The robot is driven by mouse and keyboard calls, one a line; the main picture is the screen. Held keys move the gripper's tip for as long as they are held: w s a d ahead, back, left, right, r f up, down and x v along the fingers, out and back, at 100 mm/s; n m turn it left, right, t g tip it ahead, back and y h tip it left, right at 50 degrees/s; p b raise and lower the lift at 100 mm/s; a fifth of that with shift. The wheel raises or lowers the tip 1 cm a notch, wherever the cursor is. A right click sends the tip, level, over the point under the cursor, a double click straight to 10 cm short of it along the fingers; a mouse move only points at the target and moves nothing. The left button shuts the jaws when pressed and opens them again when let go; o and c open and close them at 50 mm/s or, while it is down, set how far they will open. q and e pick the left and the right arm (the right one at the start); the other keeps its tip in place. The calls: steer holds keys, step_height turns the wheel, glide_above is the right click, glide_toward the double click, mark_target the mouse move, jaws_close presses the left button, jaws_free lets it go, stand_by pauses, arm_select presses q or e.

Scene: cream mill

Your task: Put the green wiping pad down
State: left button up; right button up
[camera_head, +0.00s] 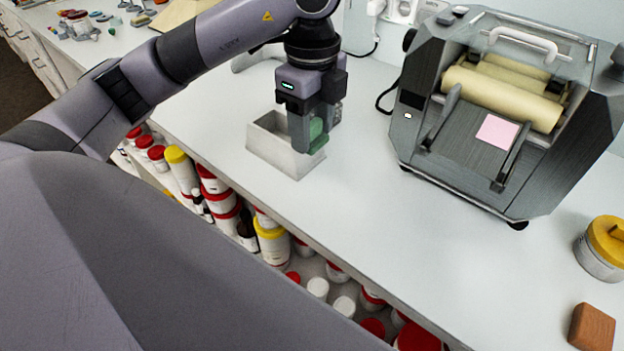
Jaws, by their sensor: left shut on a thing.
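The green wiping pad (316,131) is between the fingers of my left gripper (308,137), which is shut on it. My left gripper points down at a small open-topped pale box (268,144) on the white counter. The pad is at the right side of the box, around the height of its rim. I cannot tell whether the pad touches the box. The fingers hide part of the pad and of the box's inside. My right gripper is not in view.
A grey roller mill (478,125) with cream rollers and a pink square stands right of the box. A yellow-lidded jar (604,250) and a brown block (591,327) are at the far right. Lidded jars (272,243) fill the shelf below the counter (360,210), which is clear in front of the mill.

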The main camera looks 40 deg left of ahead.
arm_select(q)
steer(key=b, duration=0.1)
glide_above(312, 192)
step_height(312, 192, down, 6)
steer(key=shift+f, duration=0.15)
steer(key=shift+f+p, duration=0.3)
steer(key=shift+f, duration=2.1)
steer(key=shift+f, duration=0.25)
steer(key=o, duration=0.9)
